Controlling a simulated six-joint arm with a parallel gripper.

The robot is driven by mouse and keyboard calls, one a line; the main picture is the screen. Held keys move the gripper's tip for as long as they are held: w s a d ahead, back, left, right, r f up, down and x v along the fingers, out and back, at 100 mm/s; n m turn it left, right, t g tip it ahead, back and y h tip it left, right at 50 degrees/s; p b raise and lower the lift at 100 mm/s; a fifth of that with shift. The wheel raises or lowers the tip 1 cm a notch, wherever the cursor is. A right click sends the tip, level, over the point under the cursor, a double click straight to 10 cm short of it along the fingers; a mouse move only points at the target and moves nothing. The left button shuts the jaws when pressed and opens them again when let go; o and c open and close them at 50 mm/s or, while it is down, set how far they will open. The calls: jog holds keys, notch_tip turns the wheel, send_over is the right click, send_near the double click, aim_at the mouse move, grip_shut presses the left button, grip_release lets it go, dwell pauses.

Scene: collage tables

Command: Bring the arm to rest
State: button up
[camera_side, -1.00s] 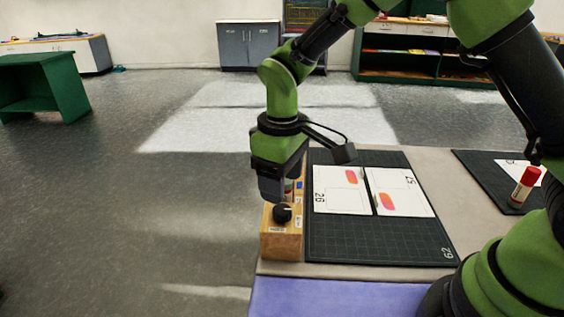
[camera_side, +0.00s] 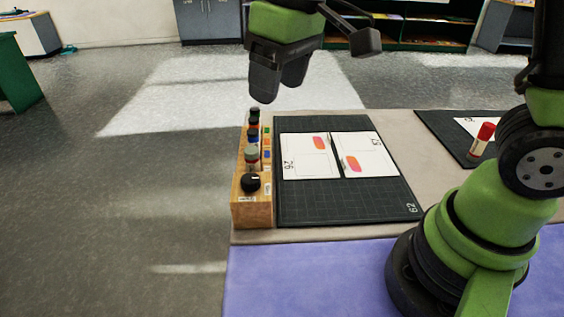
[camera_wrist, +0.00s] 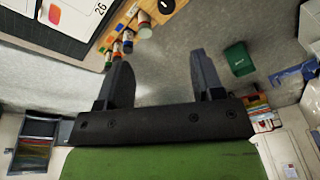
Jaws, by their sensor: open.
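My gripper (camera_side: 278,82) hangs in the air above the far end of the wooden rack, touching nothing. In the wrist view my gripper (camera_wrist: 164,78) shows two fingers spread apart with nothing between them. The wooden rack (camera_side: 252,214) stands at the table's left edge, with several small bottles (camera_side: 252,158) upright in it and a black knob (camera_side: 250,183) at its near end. The rack also shows in the wrist view (camera_wrist: 122,22), beyond the fingertips.
A dark cutting mat (camera_side: 330,203) beside the rack carries two white cards (camera_side: 364,157) with orange shapes. A purple cloth (camera_side: 300,280) covers the front. Open floor lies left.

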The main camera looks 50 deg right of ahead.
jog(key=s+d+r+m+t, duration=0.2)
jog(key=s+m, duration=0.1)
jog(key=s, duration=0.4)
jog(key=s+d+r+m+t+y, duration=0.1)
jog(key=s+d+r+m+t, duration=0.1)
jog(key=s, duration=0.5)
jog(key=shift+s+r+m+t, duration=0.4)
jog(key=shift+r+m+t, duration=0.1)
jog(key=shift+r+t, duration=0.15)
